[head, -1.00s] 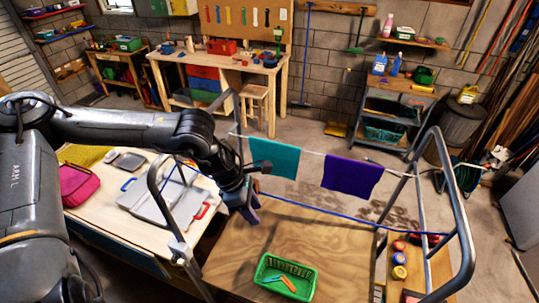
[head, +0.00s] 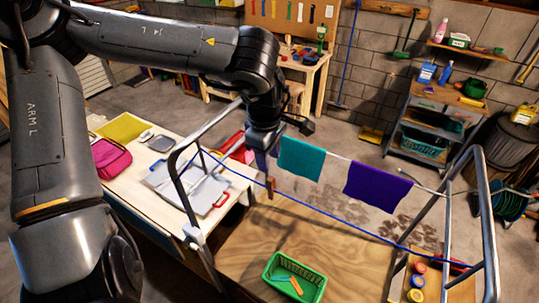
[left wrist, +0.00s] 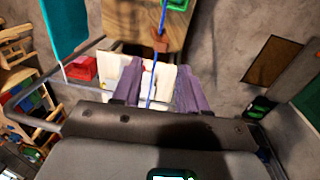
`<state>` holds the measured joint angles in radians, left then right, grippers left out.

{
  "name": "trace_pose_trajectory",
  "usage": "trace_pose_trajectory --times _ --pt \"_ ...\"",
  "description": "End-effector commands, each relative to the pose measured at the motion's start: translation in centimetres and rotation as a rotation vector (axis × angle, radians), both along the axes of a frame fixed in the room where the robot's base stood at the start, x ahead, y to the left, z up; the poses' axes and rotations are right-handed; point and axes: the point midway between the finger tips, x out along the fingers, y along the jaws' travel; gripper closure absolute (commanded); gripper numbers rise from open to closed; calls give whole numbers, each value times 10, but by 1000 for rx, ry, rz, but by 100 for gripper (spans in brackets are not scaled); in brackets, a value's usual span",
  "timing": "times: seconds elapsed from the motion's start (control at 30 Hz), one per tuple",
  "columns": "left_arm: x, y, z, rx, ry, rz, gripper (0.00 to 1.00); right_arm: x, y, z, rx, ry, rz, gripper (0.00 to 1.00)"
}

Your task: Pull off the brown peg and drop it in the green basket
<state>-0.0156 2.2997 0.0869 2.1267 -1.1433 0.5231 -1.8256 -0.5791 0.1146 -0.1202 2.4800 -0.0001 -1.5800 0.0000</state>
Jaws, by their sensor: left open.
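The brown peg (head: 271,187) sits on the blue line just below my left gripper (head: 264,170). In the left wrist view the brown peg (left wrist: 160,43) shows on the line, beyond the fingertips and roughly centred between them. My left gripper (left wrist: 156,70) is open and empty, with purple fingers, and the blue line runs through the view between them. The green basket (head: 303,268) stands on the wooden board and holds several coloured pegs. A part of the green basket (left wrist: 178,4) shows at the top of the left wrist view. My right gripper is not in view.
A teal cloth (head: 300,158) and a purple cloth (head: 376,187) hang on a line right of my left gripper. Metal rack tubes (head: 172,170) stand on both sides. A grey tray (head: 190,188) lies on the left table. The wooden board (head: 340,245) is mostly bare.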

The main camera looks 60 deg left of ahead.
Motion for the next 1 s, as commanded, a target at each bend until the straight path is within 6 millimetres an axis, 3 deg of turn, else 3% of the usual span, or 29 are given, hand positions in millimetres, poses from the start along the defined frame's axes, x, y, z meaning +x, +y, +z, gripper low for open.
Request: trace_pose_trajectory --times 0.43,0.8,1.0 --pt "4 3 -53 -1 0 1 57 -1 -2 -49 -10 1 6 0" --pt "8 5 -89 -1 0 1 57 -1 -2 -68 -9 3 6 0" --pt "9 6 -96 -1 -1 1 57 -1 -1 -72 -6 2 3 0"
